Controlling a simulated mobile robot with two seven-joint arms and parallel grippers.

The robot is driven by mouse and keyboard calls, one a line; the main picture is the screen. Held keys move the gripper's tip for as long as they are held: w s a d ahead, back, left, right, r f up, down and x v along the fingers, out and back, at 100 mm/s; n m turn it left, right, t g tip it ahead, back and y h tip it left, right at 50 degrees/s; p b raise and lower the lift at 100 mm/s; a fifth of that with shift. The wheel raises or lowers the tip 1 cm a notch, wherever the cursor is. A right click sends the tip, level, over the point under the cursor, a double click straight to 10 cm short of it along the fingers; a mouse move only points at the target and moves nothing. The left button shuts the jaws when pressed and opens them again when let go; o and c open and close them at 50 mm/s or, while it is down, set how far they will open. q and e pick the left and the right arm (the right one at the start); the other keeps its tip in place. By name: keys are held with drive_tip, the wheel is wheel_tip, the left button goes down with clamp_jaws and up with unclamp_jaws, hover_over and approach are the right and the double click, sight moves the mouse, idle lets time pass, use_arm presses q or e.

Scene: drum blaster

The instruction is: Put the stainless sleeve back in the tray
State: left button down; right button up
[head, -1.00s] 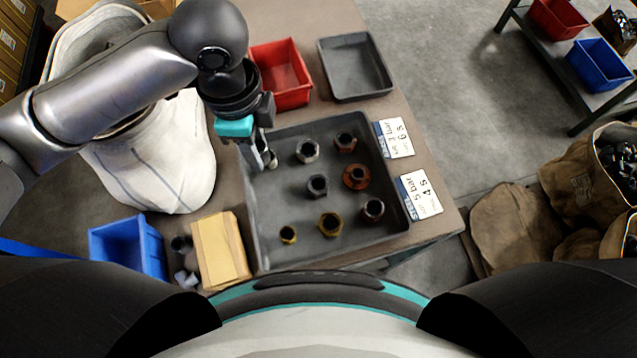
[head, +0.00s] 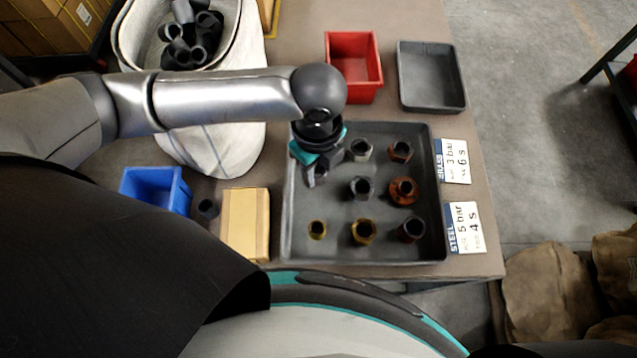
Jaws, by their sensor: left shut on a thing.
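My left gripper (head: 317,177) points down over the upper left part of the dark grey tray (head: 290,235). It is shut on a small grey metal piece (head: 322,172), which looks like the stainless sleeve and is mostly hidden by the fingers. I cannot tell whether the piece touches the tray floor. In the tray stand two steel fittings (head: 360,188), rusty or copper-coloured fittings (head: 403,191), a dark one (head: 411,229) and two brass ones (head: 363,232). My right gripper is out of view.
A red bin (head: 353,90) and an empty grey tray (head: 431,98) stand behind. A blue bin (head: 155,191) and a tan box (head: 246,223) are to the left. Two printed cards (head: 462,228) lie right of the tray. A white sack (head: 215,140) holds dark pipe pieces.

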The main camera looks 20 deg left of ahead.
sight(318, 190)
use_arm(q)
wheel_tip(318, 190, down, 6)
drive_tip(key=shift+r+b, duration=0.1)
drive_tip(key=shift+b, duration=0.7)
drive_tip(key=c, duration=0.5)
unclamp_jaws()
wheel_tip(318, 190, up, 12)
drive_tip(key=p, duration=0.4)
